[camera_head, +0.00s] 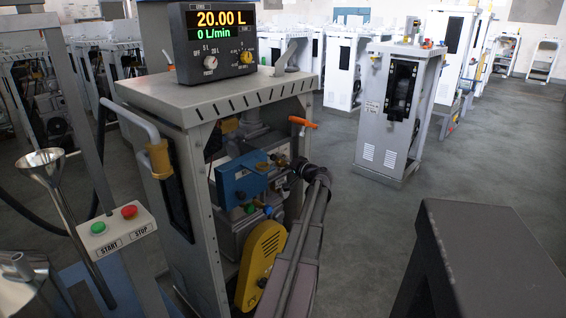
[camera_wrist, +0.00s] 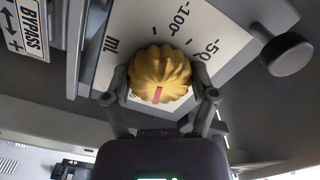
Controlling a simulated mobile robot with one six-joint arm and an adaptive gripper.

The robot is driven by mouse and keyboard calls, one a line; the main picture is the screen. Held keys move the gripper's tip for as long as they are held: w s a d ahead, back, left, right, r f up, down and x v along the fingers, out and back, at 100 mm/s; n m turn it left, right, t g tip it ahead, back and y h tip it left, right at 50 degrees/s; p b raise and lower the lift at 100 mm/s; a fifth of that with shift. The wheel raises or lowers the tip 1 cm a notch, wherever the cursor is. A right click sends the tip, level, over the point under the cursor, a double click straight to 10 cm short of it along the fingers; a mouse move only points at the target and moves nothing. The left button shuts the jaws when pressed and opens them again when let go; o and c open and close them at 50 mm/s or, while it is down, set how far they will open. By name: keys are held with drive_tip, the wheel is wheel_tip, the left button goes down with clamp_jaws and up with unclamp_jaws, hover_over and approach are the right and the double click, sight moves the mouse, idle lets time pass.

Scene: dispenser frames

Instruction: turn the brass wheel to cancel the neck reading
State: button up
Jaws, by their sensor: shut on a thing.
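The brass wheel (camera_wrist: 175,62) is a ribbed yellow knob with a red mark at its lower edge, in the middle of the wrist view. My gripper (camera_wrist: 161,84) is shut on it, one finger on each side. A white dial plate (camera_wrist: 215,25) behind it carries "ml", "-100" and "-50" marks; the wheel hides part of it. In the head view my gripper (camera_head: 296,168) reaches into the open front of the grey dispenser (camera_head: 190,105), and I cannot make out the wheel there. The display (camera_head: 217,25) on top reads 20.00 L and 0 L/min.
A dark round knob (camera_wrist: 291,54) sits right of the dial, and a BYPASS label (camera_wrist: 32,25) at the left. An orange-handled lever (camera_head: 303,122), a blue block (camera_head: 240,181) and a yellow guard (camera_head: 262,258) are near my arm. Other dispensers (camera_head: 397,110) stand beyond open floor.

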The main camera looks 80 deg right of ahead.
drive_tip(key=m, duration=0.4)
drive_tip(key=shift+w+d+m, duration=0.1)
drive_tip(key=shift+m, duration=0.3)
drive_tip(key=o, duration=1)
drive_tip(key=v, duration=1.2)
idle(0.8)
